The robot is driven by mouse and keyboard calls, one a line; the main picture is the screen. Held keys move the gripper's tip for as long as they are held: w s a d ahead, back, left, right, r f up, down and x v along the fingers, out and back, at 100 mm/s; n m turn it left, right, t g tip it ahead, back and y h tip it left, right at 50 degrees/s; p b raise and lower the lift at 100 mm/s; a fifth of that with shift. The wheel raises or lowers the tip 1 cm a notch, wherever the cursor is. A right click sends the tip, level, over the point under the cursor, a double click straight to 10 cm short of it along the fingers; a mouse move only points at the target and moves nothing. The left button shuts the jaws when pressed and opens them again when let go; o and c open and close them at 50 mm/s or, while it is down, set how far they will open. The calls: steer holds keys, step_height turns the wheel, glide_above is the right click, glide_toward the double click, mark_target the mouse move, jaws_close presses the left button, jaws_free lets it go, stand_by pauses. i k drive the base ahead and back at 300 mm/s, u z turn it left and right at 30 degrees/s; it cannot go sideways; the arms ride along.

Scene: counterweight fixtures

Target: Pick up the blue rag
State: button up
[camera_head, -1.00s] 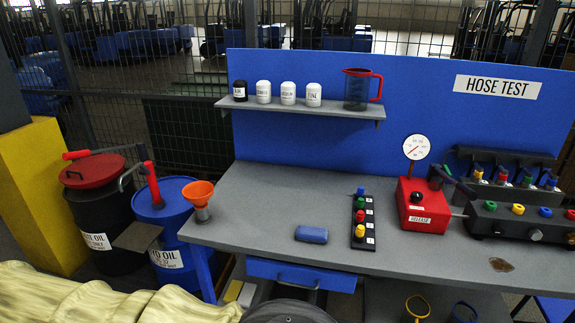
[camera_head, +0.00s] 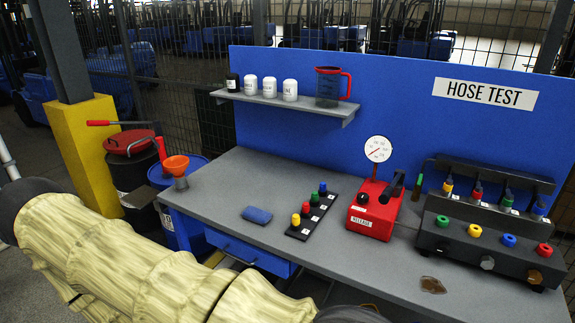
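The blue rag (camera_head: 257,215) is a small folded blue pad. It lies flat on the grey workbench top (camera_head: 215,200), near the front edge and left of a black strip with coloured knobs. Nothing touches it. My arm, in a pale yellow cover, crosses the lower left of the view. My gripper is not in view.
Right of the rag are the black knob strip (camera_head: 312,215), a red release pump with a gauge (camera_head: 372,210) and a black manifold (camera_head: 485,245). A brown spill (camera_head: 433,285) marks the front right. A shelf (camera_head: 285,104) holds jars and a jug.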

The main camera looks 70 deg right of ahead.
mark_target(261, 217)
steer(key=k, duration=0.1)
steer(key=z, duration=0.95)
